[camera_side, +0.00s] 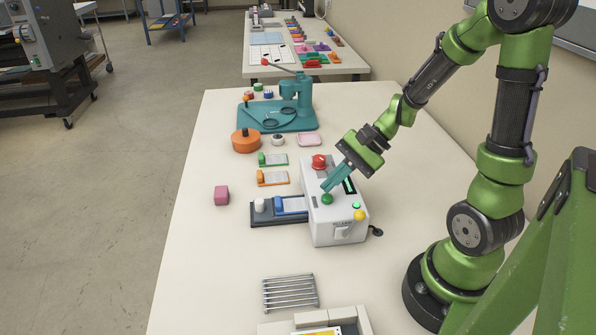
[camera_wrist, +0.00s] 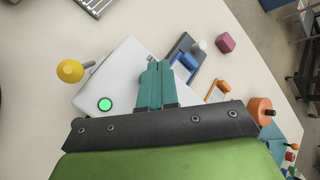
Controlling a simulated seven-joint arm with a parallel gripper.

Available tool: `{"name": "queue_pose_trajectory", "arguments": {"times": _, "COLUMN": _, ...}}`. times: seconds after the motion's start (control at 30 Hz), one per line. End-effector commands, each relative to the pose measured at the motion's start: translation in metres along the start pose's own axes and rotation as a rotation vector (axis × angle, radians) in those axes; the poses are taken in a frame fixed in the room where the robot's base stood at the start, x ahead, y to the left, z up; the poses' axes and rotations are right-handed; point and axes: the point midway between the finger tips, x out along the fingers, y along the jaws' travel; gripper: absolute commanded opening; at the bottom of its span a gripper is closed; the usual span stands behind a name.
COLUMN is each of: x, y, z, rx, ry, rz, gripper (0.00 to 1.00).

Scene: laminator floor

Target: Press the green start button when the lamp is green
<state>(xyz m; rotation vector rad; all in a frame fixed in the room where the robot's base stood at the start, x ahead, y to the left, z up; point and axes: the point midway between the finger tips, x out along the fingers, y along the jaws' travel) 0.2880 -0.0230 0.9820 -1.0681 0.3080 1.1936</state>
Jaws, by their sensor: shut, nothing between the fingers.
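The white control box (camera_side: 322,225) stands on the table. Its round green start button (camera_side: 327,199) is on the top, towards the left edge. The lamp (camera_side: 356,206) glows green near the yellow knob (camera_side: 360,215); in the wrist view the lamp (camera_wrist: 105,105) is also bright green. My gripper (camera_side: 326,187) is shut and empty, its teal fingers slanting down with the tips just above the green button. Whether they touch it I cannot tell.
A red button (camera_side: 319,162) is on the box's far end. A dark tray with a blue block (camera_side: 290,205) adjoins its left side. A pink cube (camera_side: 222,195), an orange roll (camera_side: 245,141) and a teal press (camera_side: 290,115) stand beyond. A wire rack (camera_side: 290,293) lies in front.

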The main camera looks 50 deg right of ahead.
Motion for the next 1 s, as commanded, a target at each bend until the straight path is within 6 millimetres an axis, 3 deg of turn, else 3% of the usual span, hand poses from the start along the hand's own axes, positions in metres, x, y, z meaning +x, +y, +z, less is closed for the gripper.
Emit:
{"name": "queue_pose_trajectory", "arguments": {"times": 0.3, "x": -0.002, "y": -0.002, "z": 0.001, "rx": -0.001, "ry": 0.0, "rz": -0.001, "gripper": 0.0}}
{"name": "queue_pose_trajectory", "arguments": {"times": 0.7, "x": -0.028, "y": -0.021, "z": 0.02, "rx": -0.003, "ry": 0.001, "rz": -0.003, "gripper": 0.0}}
{"name": "queue_pose_trajectory", "arguments": {"times": 1.0, "x": -0.035, "y": -0.026, "z": 0.026, "rx": -0.001, "ry": 0.0, "rz": 0.0, "gripper": 0.0}}
